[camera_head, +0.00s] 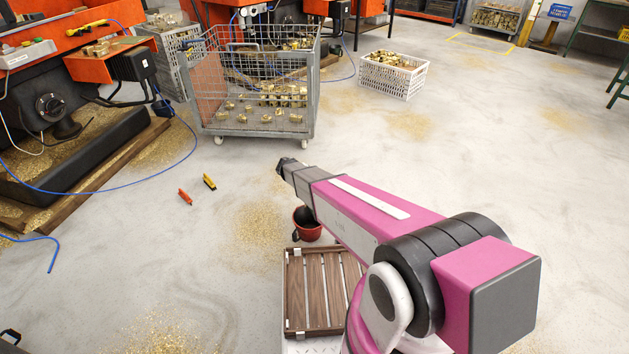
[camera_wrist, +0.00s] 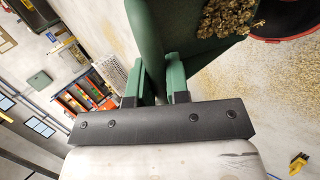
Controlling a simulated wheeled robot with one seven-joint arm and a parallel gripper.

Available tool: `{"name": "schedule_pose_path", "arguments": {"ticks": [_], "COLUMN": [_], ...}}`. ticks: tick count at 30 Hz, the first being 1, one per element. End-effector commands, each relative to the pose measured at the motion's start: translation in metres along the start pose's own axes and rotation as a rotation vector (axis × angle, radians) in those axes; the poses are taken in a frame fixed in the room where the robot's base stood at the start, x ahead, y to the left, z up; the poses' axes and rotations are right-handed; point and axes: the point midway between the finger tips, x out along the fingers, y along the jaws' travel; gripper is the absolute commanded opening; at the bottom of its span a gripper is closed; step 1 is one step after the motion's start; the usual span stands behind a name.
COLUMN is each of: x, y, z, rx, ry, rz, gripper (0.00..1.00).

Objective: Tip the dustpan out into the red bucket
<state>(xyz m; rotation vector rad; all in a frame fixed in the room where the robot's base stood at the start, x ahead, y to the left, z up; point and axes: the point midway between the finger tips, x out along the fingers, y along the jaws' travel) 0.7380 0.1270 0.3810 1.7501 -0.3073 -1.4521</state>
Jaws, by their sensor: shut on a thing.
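In the wrist view my gripper (camera_wrist: 158,82) is shut on the green dustpan (camera_wrist: 182,28). A heap of brass chips (camera_wrist: 228,17) lies on the pan at the top of this view. The red bucket (camera_wrist: 292,38) shows in the top right corner, beside the pan; only part of its rim and dark inside are in view. In the head view the bucket (camera_head: 308,232) stands on the floor, partly behind my arm. The dustpan cannot be made out in the head view, and my arm hides most of that area.
A slatted wooden-topped platform (camera_head: 318,290) is just in front of the bucket. A wire cage cart (camera_head: 252,95) and a white crate (camera_head: 393,75) of brass parts stand farther back. Red (camera_head: 185,197) and yellow (camera_head: 209,182) tools lie left. Brass chips (camera_head: 258,230) litter the floor.

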Motion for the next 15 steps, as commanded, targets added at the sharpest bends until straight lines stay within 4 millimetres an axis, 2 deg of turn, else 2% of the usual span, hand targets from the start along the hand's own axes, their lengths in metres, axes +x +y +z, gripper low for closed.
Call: {"name": "schedule_pose_path", "arguments": {"ticks": [15], "x": [-0.022], "y": [-0.016], "z": [-0.001], "rx": [-0.002], "ry": [0.000], "rz": [0.130], "gripper": [0.00]}}
